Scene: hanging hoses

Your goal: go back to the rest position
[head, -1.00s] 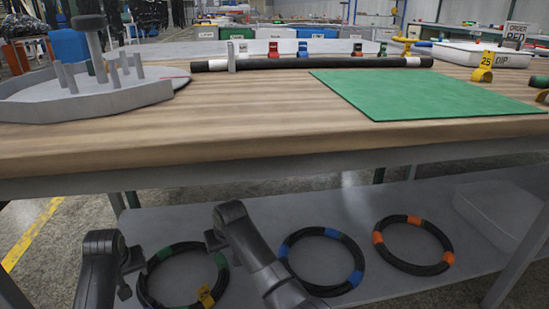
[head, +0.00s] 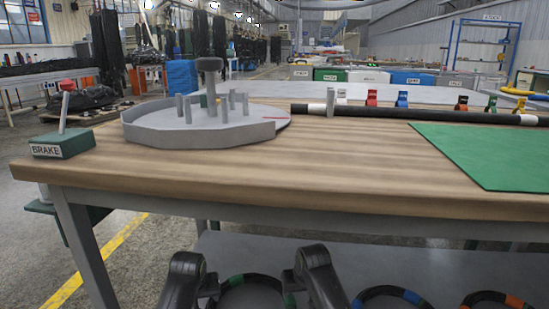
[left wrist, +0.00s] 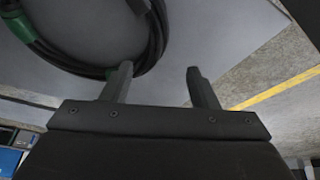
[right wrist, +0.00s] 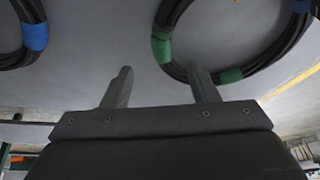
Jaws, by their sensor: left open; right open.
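My left gripper (left wrist: 159,68) is open, with nothing between its fingers in the left wrist view. My right gripper (right wrist: 160,68) is open and empty in the right wrist view. In the head view both arms show at the bottom edge, in front of the lower shelf; their fingers cannot be made out there. A black hose coil with green bands (head: 250,283) lies on the shelf between the arms. It also shows near the left gripper's fingers (left wrist: 75,50) and behind one right finger (right wrist: 180,60); I cannot tell whether they touch.
Blue-banded (head: 392,294) and orange-banded (head: 496,299) coils lie further right on the shelf. The wooden bench (head: 330,168) above holds a grey pegged tray (head: 190,132), a black hose (head: 420,112), a green mat (head: 490,150) and a BRAKE box (head: 62,143). Floor is open at the left.

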